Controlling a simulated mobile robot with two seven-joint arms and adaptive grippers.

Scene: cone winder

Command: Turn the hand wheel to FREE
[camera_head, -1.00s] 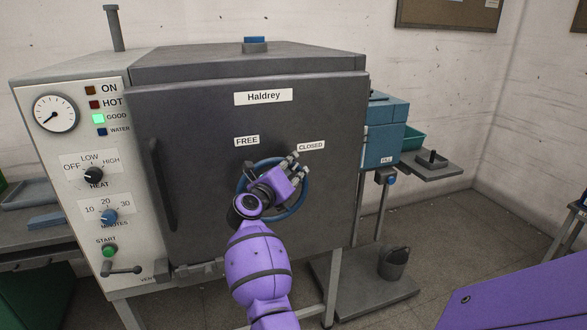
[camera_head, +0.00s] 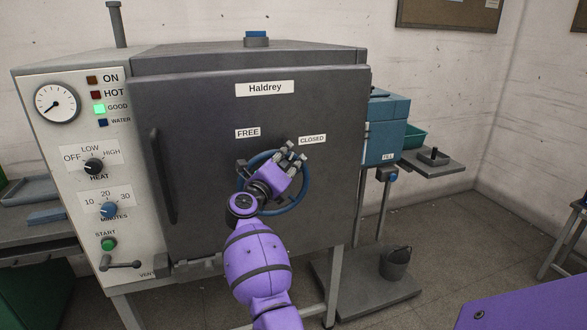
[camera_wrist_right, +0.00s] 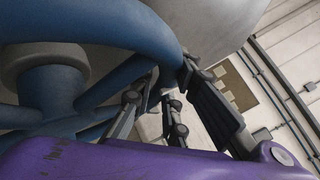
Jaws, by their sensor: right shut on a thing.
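The blue hand wheel (camera_head: 308,186) is on the front of the dark grey door (camera_head: 215,105). A FREE label (camera_head: 248,132) is above its upper left and a CLOSED label (camera_head: 312,139) above its upper right. A dark knob (camera_head: 241,164) shows at the wheel's upper left, below FREE. My right gripper (camera_head: 291,154) is shut on the wheel's upper right rim, just below CLOSED; gripper and arm hide part of the wheel. In the right wrist view the fingers are at the blue rim (camera_wrist_right: 110,30). My left gripper is not in view.
A control panel (camera_head: 70,140) with a gauge, lamps and knobs is left of the door. A vertical handle (camera_head: 162,177) stands out from the door's left side. A blue box (camera_head: 386,130) and a bucket (camera_head: 396,262) are to the right. Open floor lies further right.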

